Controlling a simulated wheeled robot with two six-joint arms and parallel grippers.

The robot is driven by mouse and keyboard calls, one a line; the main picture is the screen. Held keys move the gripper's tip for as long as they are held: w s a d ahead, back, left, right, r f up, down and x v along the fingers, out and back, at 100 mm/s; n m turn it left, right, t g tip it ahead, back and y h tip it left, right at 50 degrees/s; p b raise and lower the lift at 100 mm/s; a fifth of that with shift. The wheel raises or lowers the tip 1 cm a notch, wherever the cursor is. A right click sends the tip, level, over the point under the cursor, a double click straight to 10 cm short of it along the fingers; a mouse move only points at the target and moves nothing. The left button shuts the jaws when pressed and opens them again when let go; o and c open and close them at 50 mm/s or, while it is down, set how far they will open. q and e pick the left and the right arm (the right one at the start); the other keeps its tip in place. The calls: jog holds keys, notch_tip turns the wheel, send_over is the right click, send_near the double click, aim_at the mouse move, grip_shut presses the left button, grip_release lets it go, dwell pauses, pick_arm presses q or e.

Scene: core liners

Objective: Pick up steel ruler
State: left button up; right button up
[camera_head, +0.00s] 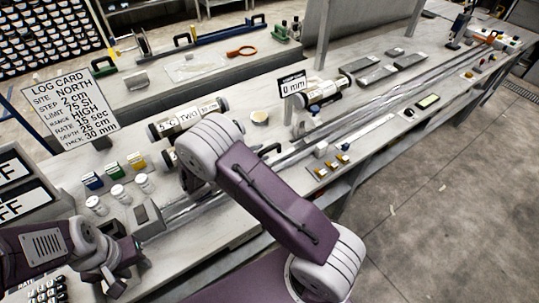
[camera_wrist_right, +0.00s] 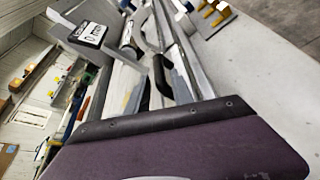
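A long, thin, pale strip (camera_head: 362,136) lies flat near the bench's front edge in the head view; it looks like the steel ruler, but I cannot read any markings. My right arm reaches over the bench across the middle of the head view. Its gripper is mostly hidden behind its own links, so I cannot see whether it holds anything. The right wrist view is largely filled by a purple part of mine. My left gripper (camera_head: 132,268) is at the lower left, by the bench's front edge, far from the strip; its fingers look apart and empty.
A log card (camera_head: 75,108) stands at the left, beside several small coloured blocks and white-capped jars. A "0 mm" sign (camera_head: 292,86) stands at mid-bench; it also shows in the right wrist view (camera_wrist_right: 88,33). Grey slabs (camera_head: 376,74) lie behind the strip. Small yellow-topped blocks (camera_head: 344,158) stand near its left end.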

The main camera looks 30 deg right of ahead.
aim_at(265, 151)
jog(key=x, duration=0.5)
jog(key=shift+s+d+r+p, duration=0.1)
jog(key=shift+s+d+p, duration=0.05)
jog(key=shift+d+p, duration=0.2)
jog(key=shift+a, duration=0.15)
jog(key=shift+c, duration=0.3)
grip_shut()
dwell(0.5)
